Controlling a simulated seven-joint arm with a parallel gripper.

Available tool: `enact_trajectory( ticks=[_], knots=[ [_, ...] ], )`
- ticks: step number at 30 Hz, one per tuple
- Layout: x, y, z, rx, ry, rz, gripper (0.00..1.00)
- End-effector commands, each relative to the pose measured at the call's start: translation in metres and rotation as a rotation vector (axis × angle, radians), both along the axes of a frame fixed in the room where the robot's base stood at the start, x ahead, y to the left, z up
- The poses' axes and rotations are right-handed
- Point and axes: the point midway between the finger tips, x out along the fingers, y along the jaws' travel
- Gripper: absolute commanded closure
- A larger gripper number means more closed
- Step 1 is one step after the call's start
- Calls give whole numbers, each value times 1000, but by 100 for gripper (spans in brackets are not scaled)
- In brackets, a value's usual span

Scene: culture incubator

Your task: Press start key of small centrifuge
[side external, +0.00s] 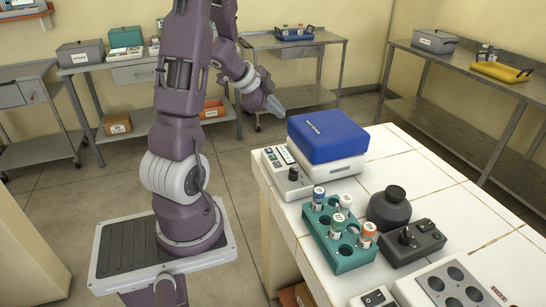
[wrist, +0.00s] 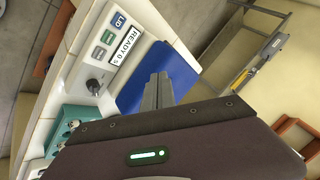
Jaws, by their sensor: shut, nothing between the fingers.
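The smaller key labels are not legible. My gripper (side external: 279,108) is shut and empty, left of the lid and apart from the panel; its fingers (wrist: 158,80) overlap the blue lid in the wrist view.
A teal rack (side external: 345,254) with capped tubes stands close by the centrifuge. A dark round vessel (side external: 389,210), a black device with knobs (side external: 413,243) and a white block with round wells (side external: 450,288) stand further along the bench. Side tables line the walls. Space above the panel is clear.

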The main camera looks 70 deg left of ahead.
Motion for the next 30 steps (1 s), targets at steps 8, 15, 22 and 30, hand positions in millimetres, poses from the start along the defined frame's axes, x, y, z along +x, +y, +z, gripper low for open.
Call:
enact_trajectory(
  ticks=[8,15,22,30],
  knots=[
    [-21,-3,-23,-70,57,-65,100],
    [-20,-3,-23,-69,55,-65,100],
    [-21,-3,-45,-73,57,-63,100],
    [-21,-3,-85,-72,57,-62,100]
  ],
)
